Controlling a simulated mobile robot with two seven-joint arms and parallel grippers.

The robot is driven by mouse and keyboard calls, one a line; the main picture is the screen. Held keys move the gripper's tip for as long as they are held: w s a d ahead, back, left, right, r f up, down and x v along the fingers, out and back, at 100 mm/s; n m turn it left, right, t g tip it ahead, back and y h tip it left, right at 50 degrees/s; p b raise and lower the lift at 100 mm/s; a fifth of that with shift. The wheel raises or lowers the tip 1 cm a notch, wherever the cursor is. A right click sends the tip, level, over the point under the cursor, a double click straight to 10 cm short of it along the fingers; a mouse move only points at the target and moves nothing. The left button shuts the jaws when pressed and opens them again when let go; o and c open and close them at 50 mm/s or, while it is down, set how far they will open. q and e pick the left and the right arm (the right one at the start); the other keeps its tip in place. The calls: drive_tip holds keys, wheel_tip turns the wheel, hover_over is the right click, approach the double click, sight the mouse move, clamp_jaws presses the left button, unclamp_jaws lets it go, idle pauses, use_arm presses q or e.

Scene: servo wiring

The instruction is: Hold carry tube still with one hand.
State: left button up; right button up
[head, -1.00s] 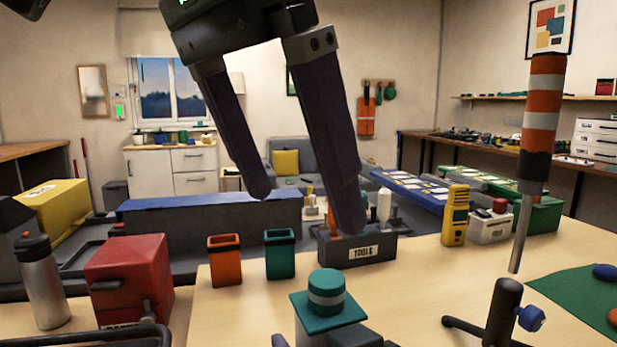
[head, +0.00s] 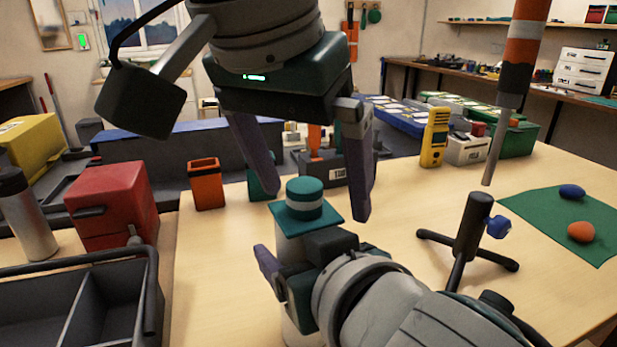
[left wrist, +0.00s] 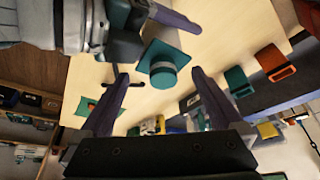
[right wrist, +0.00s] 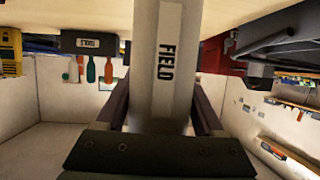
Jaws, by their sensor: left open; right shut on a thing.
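The carry tube (head: 290,250) stands upright on the table, pale grey, with a square teal collar and a round teal cap (head: 305,200) banded in light grey. In the right wrist view the tube (right wrist: 165,75) carries a FIELD label and passes between the fingers of my right gripper (right wrist: 163,105), which is shut on it below the collar. The right gripper (head: 292,265) partly hides the tube in the head view. My left gripper (head: 313,205) is open, fingers pointing down around the cap. In the left wrist view the cap (left wrist: 162,72) lies between its spread fingertips, apparently not gripped.
An orange bin (head: 207,186) and a TOOLS caddy (head: 338,168) stand behind the tube. A black stand (head: 470,235) and a green mat (head: 560,215) are to the right. A red box (head: 110,205) and a grey divided tray (head: 60,310) are at left.

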sight(310, 184)
use_arm(q)
drive_tip(key=shift+w+f, duration=0.1)
drive_tip(key=shift+f, duration=0.2)
drive_tip(key=shift+d, duration=0.1)
drive_tip(key=c, duration=1.2)
drive_tip(key=shift+r, duration=0.1)
drive_tip(key=shift+r, duration=1.55)
drive_tip(key=shift+r, duration=1.9)
use_arm(e)
drive_tip(key=o, duration=1.5)
